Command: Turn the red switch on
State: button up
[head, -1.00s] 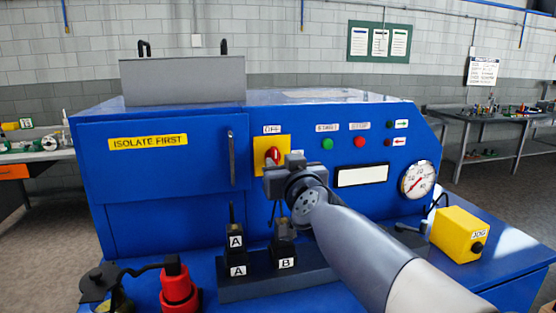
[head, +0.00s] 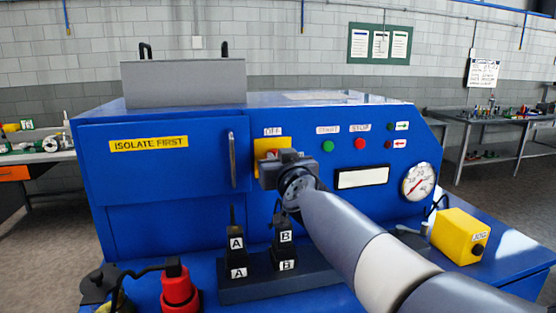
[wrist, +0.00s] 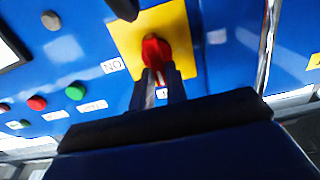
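The red switch (wrist: 155,48) is a rotary handle on a yellow plate (wrist: 187,35) on the blue machine's front. In the head view my gripper (head: 275,168) is in front of the plate and hides most of the switch. In the wrist view, which is upside down, my gripper's fingers (wrist: 162,75) are a little apart at the handle's end, on the side of the OFF label. I cannot tell whether they press on it. The handle points toward the OFF label (head: 272,131). The ON label (wrist: 113,65) is off to one side of the plate.
A green button (head: 328,144) and a red button (head: 360,143) are right of the switch. A vertical door handle (head: 232,160) is left of it. Labelled black tools (head: 283,260) stand in a holder below. A yellow JOG box (head: 460,238) is at right.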

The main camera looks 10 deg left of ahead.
grip_shut()
jog(key=shift+m, duration=0.4)
jog(key=shift+w+d+f+m+b, duration=0.15)
jog(key=shift+m+b, duration=0.3)
jog(key=shift+m, duration=2.4)
jog(key=shift+w+d+f+m+b, duration=0.1)
jog(key=shift+d+f+m+b, duration=0.3)
jog(key=shift+m, duration=2.4)
jog(key=shift+w+d+f+m+b, duration=0.1)
jog(key=shift+m+b, duration=0.45)
jog(key=shift+m, duration=2.3)
jog(key=o, duration=0.5)
grip_release()
